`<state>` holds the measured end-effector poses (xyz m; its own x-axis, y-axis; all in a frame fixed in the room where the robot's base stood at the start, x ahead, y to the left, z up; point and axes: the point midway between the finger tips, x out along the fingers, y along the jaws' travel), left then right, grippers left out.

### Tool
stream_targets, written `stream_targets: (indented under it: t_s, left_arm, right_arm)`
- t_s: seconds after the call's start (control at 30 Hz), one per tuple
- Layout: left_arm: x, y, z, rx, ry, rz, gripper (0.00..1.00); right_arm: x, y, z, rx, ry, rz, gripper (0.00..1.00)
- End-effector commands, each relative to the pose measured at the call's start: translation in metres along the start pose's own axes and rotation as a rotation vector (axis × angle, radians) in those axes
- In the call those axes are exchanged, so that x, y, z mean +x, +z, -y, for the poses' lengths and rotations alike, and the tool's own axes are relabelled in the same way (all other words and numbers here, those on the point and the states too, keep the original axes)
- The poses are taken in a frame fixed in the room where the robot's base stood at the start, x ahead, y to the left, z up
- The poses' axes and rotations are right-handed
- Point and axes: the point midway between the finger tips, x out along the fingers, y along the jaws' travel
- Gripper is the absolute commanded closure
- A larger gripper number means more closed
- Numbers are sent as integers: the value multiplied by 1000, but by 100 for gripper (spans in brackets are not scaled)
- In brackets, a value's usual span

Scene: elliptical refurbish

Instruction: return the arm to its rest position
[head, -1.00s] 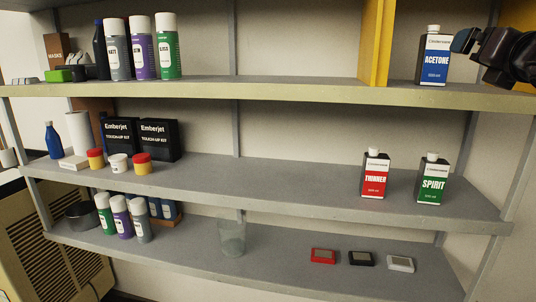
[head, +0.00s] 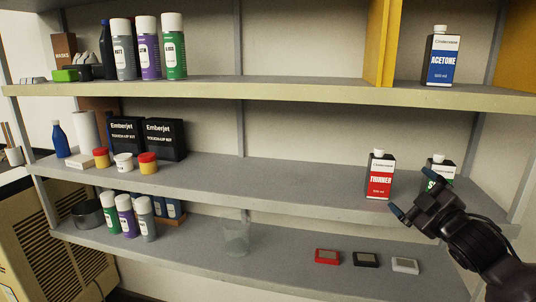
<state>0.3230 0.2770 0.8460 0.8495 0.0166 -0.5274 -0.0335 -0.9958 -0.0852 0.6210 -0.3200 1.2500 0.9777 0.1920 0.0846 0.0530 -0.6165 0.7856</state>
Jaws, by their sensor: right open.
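My right gripper (head: 414,192) is open and empty at the right of the head view, in front of the middle shelf. Its dark arm (head: 480,252) comes in from the lower right. Behind it, the green-labelled spirit bottle (head: 440,166) is partly hidden. The red-labelled thinner bottle (head: 380,176) stands upright just left of the gripper. The blue-labelled acetone bottle (head: 441,60) stands upright on the top shelf, apart from the gripper. My left gripper is not in view.
The middle shelf (head: 280,178) is clear between the touch-up kits (head: 164,138) and the thinner. Several spray cans (head: 148,50) stand at the top left. A clear glass (head: 236,238) and three small boxes (head: 366,260) are on the lower shelf.

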Motion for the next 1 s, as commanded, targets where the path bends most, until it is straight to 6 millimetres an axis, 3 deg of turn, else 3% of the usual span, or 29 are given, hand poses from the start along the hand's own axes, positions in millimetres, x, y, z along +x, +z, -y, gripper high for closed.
stream_targets:
  t_s: [0.03,0.27,0.47,0.6,0.8,1.0]
  left_arm:
    - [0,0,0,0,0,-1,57]
    - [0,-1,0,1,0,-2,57]
    - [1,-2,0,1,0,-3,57]
    - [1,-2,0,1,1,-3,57]
    - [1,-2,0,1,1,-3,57]
    - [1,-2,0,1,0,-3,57]
  right_arm:
    - [-10,17,28,84,-20,21,0]
    - [-65,74,134,392,-68,130,0]
    - [-131,113,219,562,-92,272,0]
    - [-185,132,273,661,-107,399,0]
    - [-261,146,331,785,-115,567,0]
    - [-307,152,356,829,-121,661,0]
